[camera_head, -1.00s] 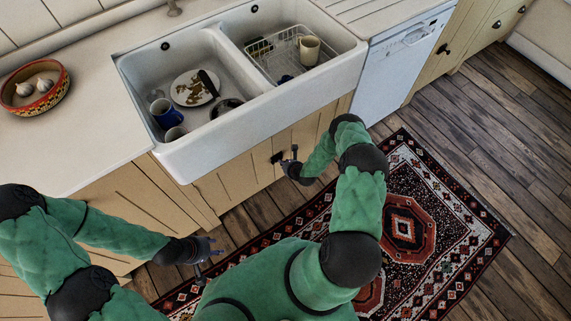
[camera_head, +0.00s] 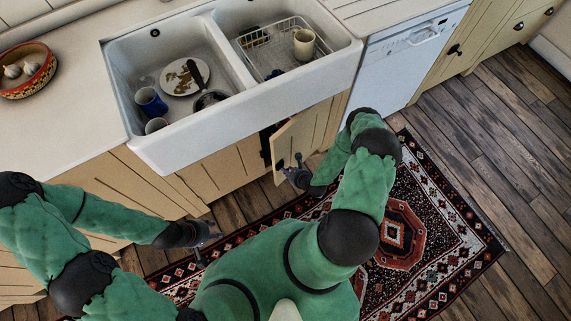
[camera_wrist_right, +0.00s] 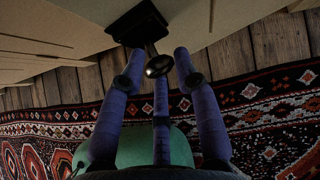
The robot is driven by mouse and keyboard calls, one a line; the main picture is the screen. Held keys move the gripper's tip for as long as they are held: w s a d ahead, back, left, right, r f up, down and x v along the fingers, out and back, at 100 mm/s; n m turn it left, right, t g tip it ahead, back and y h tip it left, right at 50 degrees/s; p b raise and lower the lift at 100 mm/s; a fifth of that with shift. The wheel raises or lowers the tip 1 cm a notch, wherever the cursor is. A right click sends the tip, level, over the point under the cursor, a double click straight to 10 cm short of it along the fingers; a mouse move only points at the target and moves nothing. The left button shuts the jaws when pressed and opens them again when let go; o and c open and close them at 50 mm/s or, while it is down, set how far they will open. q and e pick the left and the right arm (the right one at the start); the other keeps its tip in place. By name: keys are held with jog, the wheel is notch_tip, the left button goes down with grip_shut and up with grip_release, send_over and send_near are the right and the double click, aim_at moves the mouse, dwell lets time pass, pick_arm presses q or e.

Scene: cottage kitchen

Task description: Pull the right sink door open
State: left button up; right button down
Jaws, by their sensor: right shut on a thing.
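The right sink door (camera_head: 305,128) is a cream wooden panel under the white sink. It stands partly open, with a dark gap at its left edge. My right gripper (camera_head: 296,165) is at the door's left side, shut on its dark knob. In the right wrist view the round knob (camera_wrist_right: 158,66) on its dark plate sits between the purple fingers of my right gripper (camera_wrist_right: 160,72). My left gripper (camera_head: 208,248) is open and empty, low above the floor in front of the left cabinets.
A white dishwasher (camera_head: 405,55) stands right of the door. A patterned rug (camera_head: 440,215) lies on the wooden floor; the floor at right is clear.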

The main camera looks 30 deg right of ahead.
jog(key=s+d, duration=0.2)
jog(key=s, duration=0.3)
jog(key=shift+s+d+b, duration=0.3)
jog(key=shift+s+b, duration=0.1)
jog(key=shift+b, duration=0.05)
jog(key=c, duration=0.9)
grip_release()
jog(key=shift+w+d, duration=0.1)
jog(key=shift+o, duration=0.2)
jog(key=v, duration=1.2)
